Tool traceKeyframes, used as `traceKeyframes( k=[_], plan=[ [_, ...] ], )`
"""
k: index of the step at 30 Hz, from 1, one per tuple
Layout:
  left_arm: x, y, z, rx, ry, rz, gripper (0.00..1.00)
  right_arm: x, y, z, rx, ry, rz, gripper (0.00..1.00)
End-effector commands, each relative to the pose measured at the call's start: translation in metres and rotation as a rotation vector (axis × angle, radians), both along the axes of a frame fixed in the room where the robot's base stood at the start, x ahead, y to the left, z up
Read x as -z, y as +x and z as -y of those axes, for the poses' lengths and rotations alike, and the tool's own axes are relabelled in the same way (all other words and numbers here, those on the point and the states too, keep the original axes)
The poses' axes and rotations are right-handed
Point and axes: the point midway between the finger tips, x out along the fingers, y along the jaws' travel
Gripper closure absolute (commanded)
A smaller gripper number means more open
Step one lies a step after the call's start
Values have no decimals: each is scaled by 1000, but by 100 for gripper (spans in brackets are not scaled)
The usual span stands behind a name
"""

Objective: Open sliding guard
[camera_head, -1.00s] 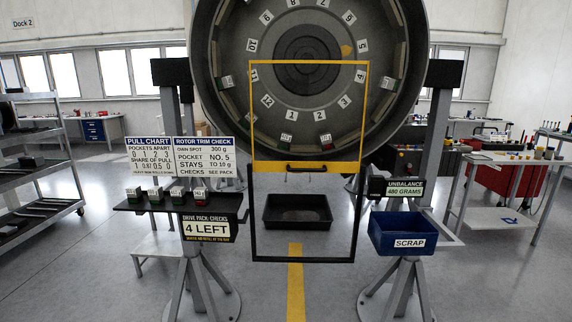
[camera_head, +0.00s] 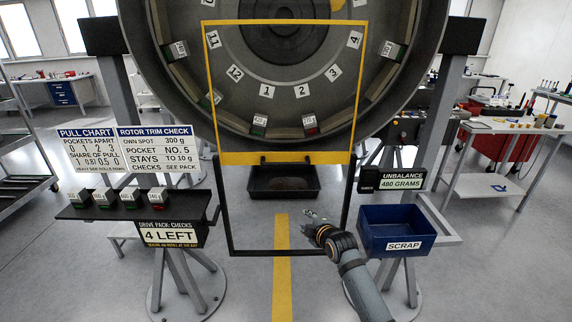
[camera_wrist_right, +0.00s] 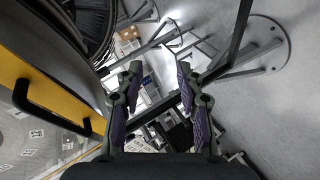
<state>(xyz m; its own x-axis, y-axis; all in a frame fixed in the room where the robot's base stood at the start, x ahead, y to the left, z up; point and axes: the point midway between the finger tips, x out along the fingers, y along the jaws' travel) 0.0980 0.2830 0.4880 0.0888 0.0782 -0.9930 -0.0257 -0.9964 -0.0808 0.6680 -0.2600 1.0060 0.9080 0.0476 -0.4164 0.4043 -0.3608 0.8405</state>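The sliding guard is a clear panel in a yellow frame (camera_head: 285,157), set in front of the lower half of the fan. A black handle (camera_head: 290,159) sits on its yellow bottom bar, and black rails run below it. My right gripper (camera_head: 314,216) is below and right of the handle, apart from it, in front of the lower rail area. In the right wrist view the yellow bar and black handle (camera_wrist_right: 52,108) are at the left. The gripper's fingers (camera_wrist_right: 160,98) are spread with nothing between them. My left gripper is out of view.
A black tray (camera_head: 284,190) lies behind the rails. A shelf with small blocks (camera_head: 130,210) stands left, and a blue scrap bin (camera_head: 397,230) stands right, close to my right arm. The floor in front shows a yellow stripe (camera_head: 283,285).

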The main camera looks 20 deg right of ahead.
Motion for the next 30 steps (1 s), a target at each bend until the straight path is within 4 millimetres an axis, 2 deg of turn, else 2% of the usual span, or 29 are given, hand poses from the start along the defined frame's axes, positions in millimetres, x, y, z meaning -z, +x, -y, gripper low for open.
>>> traceKeyframes(
  k=[1,3,6,8,10,16,24,30],
  plan=[
    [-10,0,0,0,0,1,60,-59,6,-6,-45,-65,73,63],
    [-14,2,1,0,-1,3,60,-114,7,-14,-97,-148,152,63],
    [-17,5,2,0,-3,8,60,-165,4,-21,-142,-234,226,63],
    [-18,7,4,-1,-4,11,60,-180,2,-24,-156,-262,250,63],
    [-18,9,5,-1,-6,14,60,-187,0,-25,-163,-279,262,63],
    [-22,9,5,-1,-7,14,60,-188,9,-26,-163,-278,264,63],
    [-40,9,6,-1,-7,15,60,-179,62,-33,-163,-276,261,63],
    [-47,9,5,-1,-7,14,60,-171,91,-36,-163,-277,262,63]
  ],
)
